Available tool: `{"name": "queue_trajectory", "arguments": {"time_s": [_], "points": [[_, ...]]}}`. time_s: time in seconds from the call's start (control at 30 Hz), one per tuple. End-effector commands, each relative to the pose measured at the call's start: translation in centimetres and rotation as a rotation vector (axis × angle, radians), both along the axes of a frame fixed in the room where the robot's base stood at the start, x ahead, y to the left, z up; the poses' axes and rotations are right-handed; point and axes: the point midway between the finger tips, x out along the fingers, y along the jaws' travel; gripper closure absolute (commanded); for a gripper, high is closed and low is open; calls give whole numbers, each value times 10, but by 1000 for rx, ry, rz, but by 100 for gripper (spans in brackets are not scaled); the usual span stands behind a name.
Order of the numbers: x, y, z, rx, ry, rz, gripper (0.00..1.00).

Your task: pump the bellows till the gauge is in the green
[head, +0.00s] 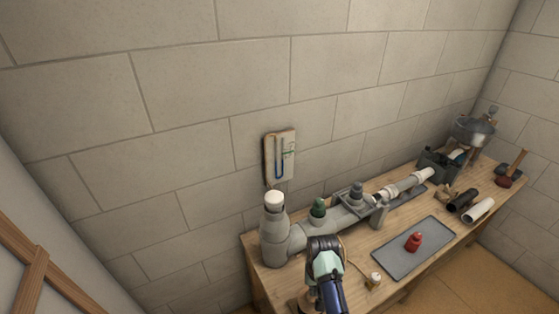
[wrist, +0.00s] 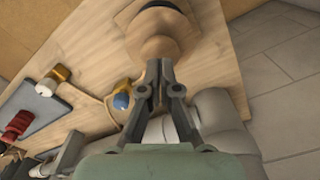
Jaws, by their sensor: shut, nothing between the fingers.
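The gauge (head: 279,157) is a board on the wall with a U-shaped tube holding blue liquid and a green mark at its upper right. It is too small to read the level exactly. A tan, rounded thing on a brown base, apparently the bellows (wrist: 152,42), stands at the bench's near left end. In the head view, a brown part of it (head: 302,302) shows beside my arm, mostly hidden. My gripper (wrist: 158,72) is shut and empty, its fingertips close to the tan thing; I cannot tell whether they touch. It also shows in the head view (head: 324,243).
A grey pipe assembly (head: 340,222) runs along the back of the bench (head: 395,292). A small white fitting (head: 374,280) lies in front. Loose pipes (head: 479,210) and a plunger (head: 513,170) are at the right.

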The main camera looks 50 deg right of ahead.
Motion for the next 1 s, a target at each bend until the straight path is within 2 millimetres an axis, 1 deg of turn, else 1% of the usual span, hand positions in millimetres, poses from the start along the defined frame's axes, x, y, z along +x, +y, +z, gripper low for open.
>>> {"name": "queue_trajectory", "arguments": {"time_s": [0.57, 0.67, 1.0], "points": [[0, 0, 0, 0, 0, 0, 100], [0, 0, -3, 0, 0, 0, 100], [0, 0, -20, 1, 1, 0, 100]]}}
